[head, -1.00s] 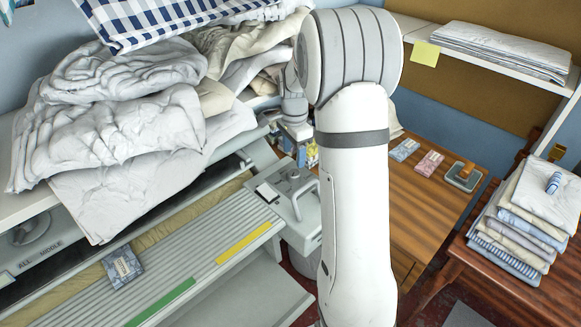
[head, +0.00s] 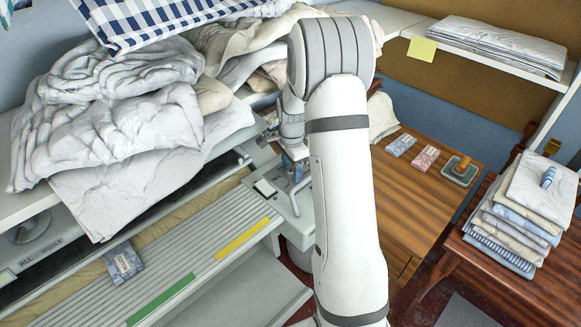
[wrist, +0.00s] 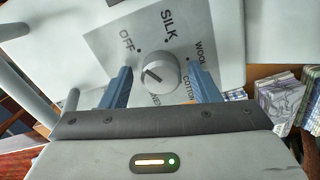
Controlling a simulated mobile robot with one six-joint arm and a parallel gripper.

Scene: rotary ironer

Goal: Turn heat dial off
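The heat dial (wrist: 161,73) is a round grey knob on a light plate (wrist: 108,45) marked OFF, SILK, WOOL, COTTON and a partly hidden word. A short dark line shows on the knob; I cannot tell exactly which mark it points at. My gripper (wrist: 159,76) is open, its two blue fingers to the left and right of the dial with gaps visible. No contact shows. In the head view my gripper (head: 296,161) is over the end housing of the ironer (head: 299,205), and the dial is hidden there.
A patterned packet (head: 122,263) lies on the ironer's front. A wooden table (head: 415,200) and a folded cloth stack (head: 522,212) stand to the right. Patterned packets (wrist: 283,101) show right of the gripper.

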